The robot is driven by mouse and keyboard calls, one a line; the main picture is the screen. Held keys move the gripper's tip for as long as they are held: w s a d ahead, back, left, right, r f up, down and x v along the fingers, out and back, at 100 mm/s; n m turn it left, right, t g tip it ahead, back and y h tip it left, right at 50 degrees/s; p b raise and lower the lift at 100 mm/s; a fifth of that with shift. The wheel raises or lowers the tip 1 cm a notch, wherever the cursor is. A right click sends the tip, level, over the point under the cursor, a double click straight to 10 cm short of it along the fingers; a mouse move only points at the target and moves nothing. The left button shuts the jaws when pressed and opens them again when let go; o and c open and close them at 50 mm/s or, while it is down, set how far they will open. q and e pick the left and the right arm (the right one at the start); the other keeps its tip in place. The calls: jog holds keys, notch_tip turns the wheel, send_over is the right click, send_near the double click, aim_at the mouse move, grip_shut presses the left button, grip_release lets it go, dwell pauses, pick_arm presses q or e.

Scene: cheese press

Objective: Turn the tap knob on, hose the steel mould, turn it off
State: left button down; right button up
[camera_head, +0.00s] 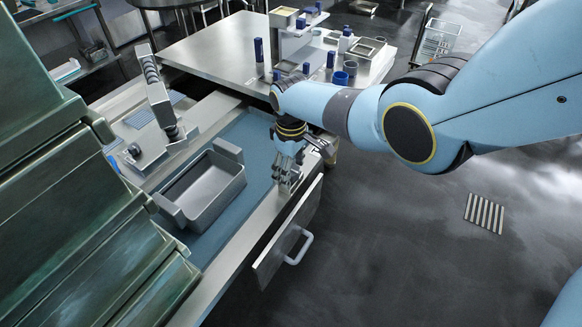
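The steel mould (213,190), a grey open rectangular box with a raised block at each end, sits upright on the blue sink floor (258,130). It looks empty. A grey ribbed hose piece with a nozzle head (157,95) stands over the far-left sink rim. A small dark round knob-like part (134,150) is on the left ledge; I cannot tell for sure that it is the tap knob. My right gripper (287,185) points down at the right sink rim, to the right of the mould and apart from it. Its fingers are too small to read. My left gripper is out of view.
Large green stepped blocks (70,190) fill the left foreground and hide part of the sink's left side. A steel table (215,55) with blue-capped items and cups stands behind. A floor grate (484,213) lies on open dark floor.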

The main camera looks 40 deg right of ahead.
notch_tip(320, 180, up, 12)
dwell(0.7)
dwell(0.4)
jog(key=s+f+m+b, duration=0.1)
jog(key=s+f, duration=1.1)
jog(key=s, duration=0.3)
jog(key=s+f+m+b, duration=0.1)
jog(key=s+f+b, duration=0.1)
jog(key=s+f, duration=1.1)
jog(key=s+f+m+b, duration=0.1)
jog(key=s+f+m, duration=0.1)
jog(key=s+f, duration=1)
jog(key=shift+s+d+f+t+h, duration=0.15)
jog(key=shift+s+f+t+h, duration=0.2)
jog(key=shift+s, duration=3.1)
jog(key=shift+b, duration=0.3)
